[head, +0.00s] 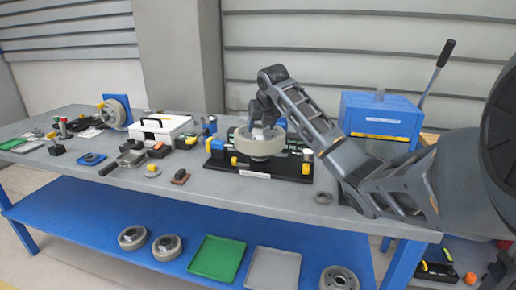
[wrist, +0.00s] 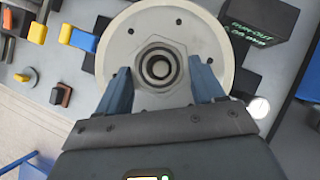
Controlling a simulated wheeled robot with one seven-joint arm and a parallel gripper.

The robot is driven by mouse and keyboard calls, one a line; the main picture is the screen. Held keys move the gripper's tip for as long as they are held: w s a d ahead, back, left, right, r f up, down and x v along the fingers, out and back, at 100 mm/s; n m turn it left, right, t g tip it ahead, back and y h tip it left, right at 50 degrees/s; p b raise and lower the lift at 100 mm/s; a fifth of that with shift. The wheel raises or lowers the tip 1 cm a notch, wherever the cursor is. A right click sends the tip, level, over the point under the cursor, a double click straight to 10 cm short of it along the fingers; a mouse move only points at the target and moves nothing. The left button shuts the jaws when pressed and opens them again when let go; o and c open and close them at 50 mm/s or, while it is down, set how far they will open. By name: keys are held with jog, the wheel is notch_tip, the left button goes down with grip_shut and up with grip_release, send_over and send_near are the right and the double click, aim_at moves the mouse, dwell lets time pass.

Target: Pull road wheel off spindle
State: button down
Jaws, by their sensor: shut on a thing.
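The road wheel (head: 259,149) is a pale disc with a light rim, lying flat over a black fixture base (head: 227,166) on the bench. My gripper (head: 262,122) reaches down on it from above. In the wrist view my gripper (wrist: 158,68) has its two blue-grey fingers on opposite sides of the hub, shut on the wheel (wrist: 192,28). Concentric metal rings (wrist: 158,68) show at the wheel's centre between the fingers. Whether they belong to the spindle, and whether the wheel is still seated on it, I cannot tell. The wheel looks level.
A blue box (head: 380,115) stands behind right on the bench (head: 215,188). A white case (head: 160,126) and small tools lie left. Another wheel (head: 116,110) is on a blue stand at far left. The lower shelf holds green (head: 216,258) and grey (head: 272,268) trays and several wheels.

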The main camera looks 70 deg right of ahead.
notch_tip(320, 180, up, 8)
jog(key=p, duration=0.4)
jog(key=shift+f+p, duration=0.2)
jog(key=shift+p, duration=0.1)
dwell(1.9)
jog(key=shift+d+r+p, duration=0.1)
jog(key=shift+r+p, duration=0.8)
jog(key=shift+r, duration=0.95)
